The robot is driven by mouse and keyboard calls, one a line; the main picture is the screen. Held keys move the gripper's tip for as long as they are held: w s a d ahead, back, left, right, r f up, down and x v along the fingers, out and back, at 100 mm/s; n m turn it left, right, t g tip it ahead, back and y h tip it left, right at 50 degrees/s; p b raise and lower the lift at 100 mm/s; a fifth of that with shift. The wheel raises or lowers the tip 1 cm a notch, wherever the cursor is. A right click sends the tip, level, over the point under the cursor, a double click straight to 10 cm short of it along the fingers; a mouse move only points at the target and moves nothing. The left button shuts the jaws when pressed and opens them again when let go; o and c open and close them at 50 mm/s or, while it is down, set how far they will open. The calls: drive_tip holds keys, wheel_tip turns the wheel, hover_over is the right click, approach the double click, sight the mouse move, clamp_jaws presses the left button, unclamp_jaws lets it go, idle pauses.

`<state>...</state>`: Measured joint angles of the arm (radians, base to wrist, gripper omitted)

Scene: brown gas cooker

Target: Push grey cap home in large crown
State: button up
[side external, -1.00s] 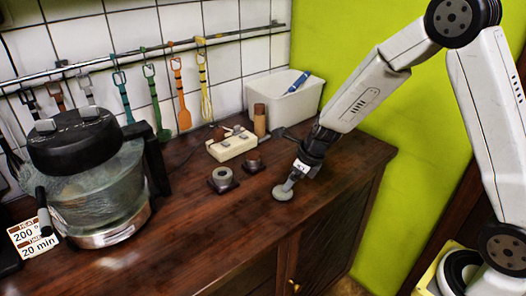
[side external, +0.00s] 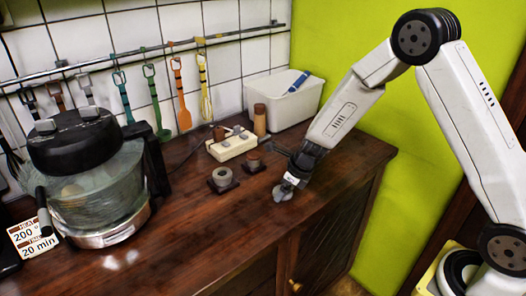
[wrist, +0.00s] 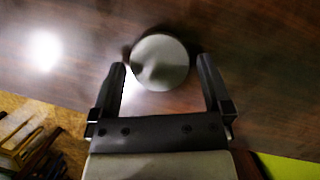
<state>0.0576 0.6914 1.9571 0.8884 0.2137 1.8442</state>
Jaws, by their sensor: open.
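The grey cap (wrist: 160,62) is a round, pale disc on the dark wooden worktop. In the wrist view my gripper (wrist: 161,68) is open, with one finger on each side of the cap. In the side view my gripper (side external: 287,187) is low over the cap (side external: 281,196) and hides part of it. I cannot tell whether the fingers touch it. Two round burner pieces on dark square bases stand to the left of my gripper. The bigger one, with a grey ring on top, looks like the large crown (side external: 222,178). The smaller brown one (side external: 254,161) stands behind it.
A cream block (side external: 232,146) and a brown cylinder (side external: 260,121) stand behind the burner pieces. A white tub (side external: 280,104) is at the back. A glass-bowl cooker (side external: 95,185) stands at the left. The worktop's front is clear; its edge is near my gripper.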

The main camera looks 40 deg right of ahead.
drive_tip(key=shift+w+f, duration=0.1)
drive_tip(key=shift+f, duration=0.15)
idle(0.3)
drive_tip(key=c, duration=1)
drive_tip(key=shift+r, duration=0.25)
drive_tip(key=shift+r, duration=1.05)
drive_tip(key=shift+s+r, duration=1.75)
drive_tip(key=shift+s, duration=0.6)
drive_tip(key=shift+s+r, duration=1.75)
drive_tip(key=shift+s, duration=0.6)
drive_tip(key=shift+s+r, duration=1.75)
drive_tip(key=shift+s, duration=0.6)
